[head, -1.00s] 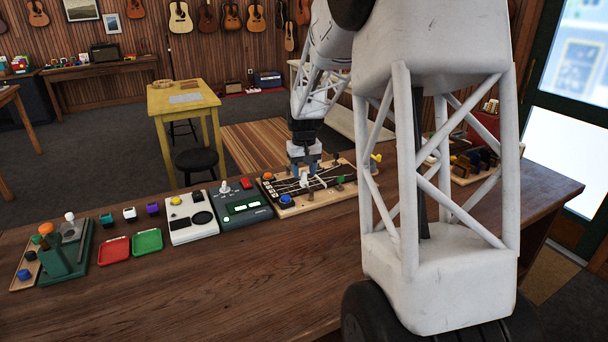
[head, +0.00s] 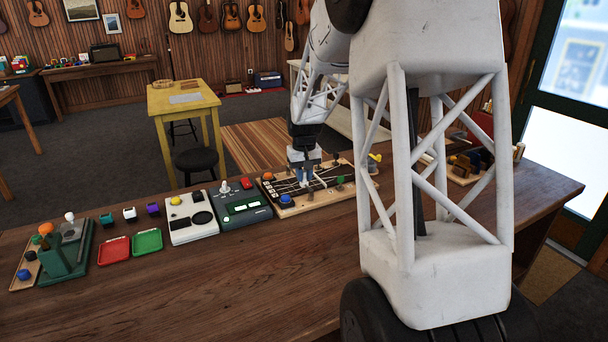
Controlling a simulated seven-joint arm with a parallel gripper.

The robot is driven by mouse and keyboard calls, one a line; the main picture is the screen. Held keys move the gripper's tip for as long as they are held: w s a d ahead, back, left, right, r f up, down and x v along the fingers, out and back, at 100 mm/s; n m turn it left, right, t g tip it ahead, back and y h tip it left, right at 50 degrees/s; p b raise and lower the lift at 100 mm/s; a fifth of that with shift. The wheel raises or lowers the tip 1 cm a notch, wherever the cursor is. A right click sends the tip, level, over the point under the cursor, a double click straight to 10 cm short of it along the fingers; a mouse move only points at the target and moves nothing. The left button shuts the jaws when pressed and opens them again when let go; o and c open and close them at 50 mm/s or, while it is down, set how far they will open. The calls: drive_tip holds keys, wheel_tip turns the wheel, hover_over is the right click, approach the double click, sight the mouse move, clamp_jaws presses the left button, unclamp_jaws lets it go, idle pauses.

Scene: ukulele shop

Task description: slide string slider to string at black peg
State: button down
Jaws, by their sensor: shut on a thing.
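The string board (head: 318,202) is a wooden board with a dark face, strings across it and coloured pegs round its edge. The black peg (head: 336,159) stands at its far right, a green peg (head: 339,180) nearer at the right, a blue peg (head: 286,199) at the near left and an orange peg (head: 267,176) at the far left. My gripper (head: 305,182) points down over the middle of the board. It is shut on the small white string slider (head: 304,184), mostly hidden by the fingers. Which string the slider is at is too small to tell.
Left of the board stand a dark green device (head: 243,211), a white device (head: 190,233), a green tray (head: 147,241) and a red tray (head: 114,250). The table's front is clear.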

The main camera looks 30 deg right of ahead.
drive_tip(key=shift+w, duration=0.1)
drive_tip(key=shift+w, duration=2.55)
drive_tip(key=c, duration=1)
unclamp_jaws()
drive_tip(key=shift+r, duration=0.15)
drive_tip(key=shift+r, duration=3.75)
drive_tip(key=shift+s, duration=0.1)
